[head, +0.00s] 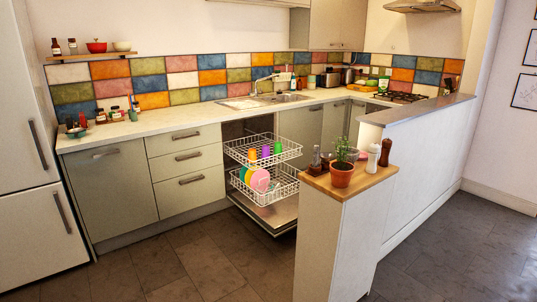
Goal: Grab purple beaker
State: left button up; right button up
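The purple beaker (265,151) stands in the upper wire rack (237,156) of the pulled-out dishwasher, below the counter. It is between an orange beaker (252,154) on its left and a green beaker (278,147) on its right. The rack's wires cover its lower part. Neither of my grippers is in the head view, so their states do not show.
The lower wire rack (283,190) holds coloured plates (260,181). A half-height wall with a wooden top (330,186) stands right of the racks, carrying a potted plant (342,174) and several small items. The tiled floor (190,262) in front of the drawers is clear.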

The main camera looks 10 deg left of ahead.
aim_at(265, 153)
jog(key=i+j+u, duration=0.35)
jog(key=i, duration=0.2)
jog(key=i+u, duration=0.3)
jog(key=i, duration=0.3)
jog(key=i+u, duration=0.1)
jog(key=i, duration=0.75)
jog(key=i+u, duration=0.15)
jog(key=i, duration=0.7)
jog(key=i+z, duration=0.3)
jog(key=i, duration=0.15)
jog(key=i+j+z, duration=0.25)
jog(key=i, duration=0.25)
jog(key=l, duration=0.1)
